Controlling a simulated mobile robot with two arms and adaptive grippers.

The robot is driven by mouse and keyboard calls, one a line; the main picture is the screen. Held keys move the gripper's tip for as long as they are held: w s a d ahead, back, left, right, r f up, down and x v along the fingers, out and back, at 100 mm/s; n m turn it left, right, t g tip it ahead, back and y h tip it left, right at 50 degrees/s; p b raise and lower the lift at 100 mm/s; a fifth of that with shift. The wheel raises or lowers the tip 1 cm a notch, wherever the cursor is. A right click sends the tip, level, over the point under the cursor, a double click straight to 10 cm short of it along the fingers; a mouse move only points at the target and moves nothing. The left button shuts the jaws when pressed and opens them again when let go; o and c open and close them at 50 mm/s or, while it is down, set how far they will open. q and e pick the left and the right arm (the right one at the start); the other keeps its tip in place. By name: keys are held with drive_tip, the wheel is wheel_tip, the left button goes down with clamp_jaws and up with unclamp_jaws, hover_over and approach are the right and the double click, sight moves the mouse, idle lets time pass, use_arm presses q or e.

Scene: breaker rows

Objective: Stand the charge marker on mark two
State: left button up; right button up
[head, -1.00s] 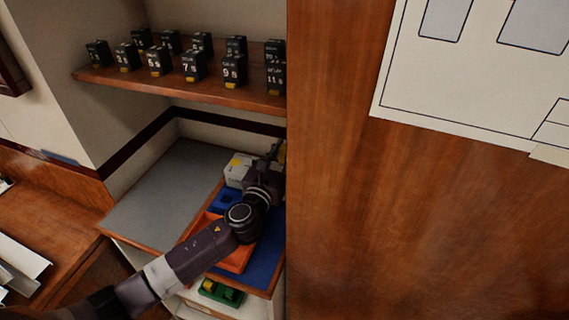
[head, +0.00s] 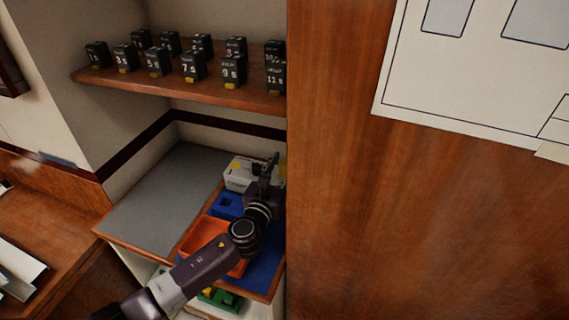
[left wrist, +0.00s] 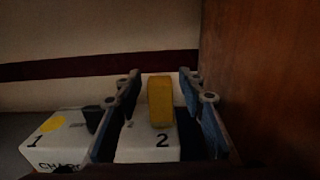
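The charge marker (left wrist: 160,102) is a yellow upright block with a rounded top. In the left wrist view it stands on the white block (left wrist: 148,148), just behind the printed 2. My left gripper (left wrist: 160,90) is open, with one finger on each side of the marker and a visible gap to each. The printed 1 and a yellow spot (left wrist: 44,126) are on the left part of the white block. In the head view the white block (head: 238,178) sits on the lower shelf and my left gripper (head: 268,168) is at its right end, hiding the marker. My right gripper is out of view.
A blue holder (head: 228,203) and an orange tray (head: 203,232) lie in front of the white block. A wooden panel (head: 400,220) stands close on the right. Numbered black breakers line the shelf (head: 180,88) above. The grey surface (head: 165,195) on the left is clear.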

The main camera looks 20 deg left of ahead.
use_arm(q)
drive_tip(key=shift+r, duration=0.1)
drive_tip(key=shift+s, duration=0.1)
drive_tip(key=s+b, duration=0.1)
drive_tip(key=s, duration=1)
drive_tip(key=shift+s+a, duration=0.2)
drive_tip(key=shift+s, duration=0.2)
drive_tip(key=shift+r, duration=0.1)
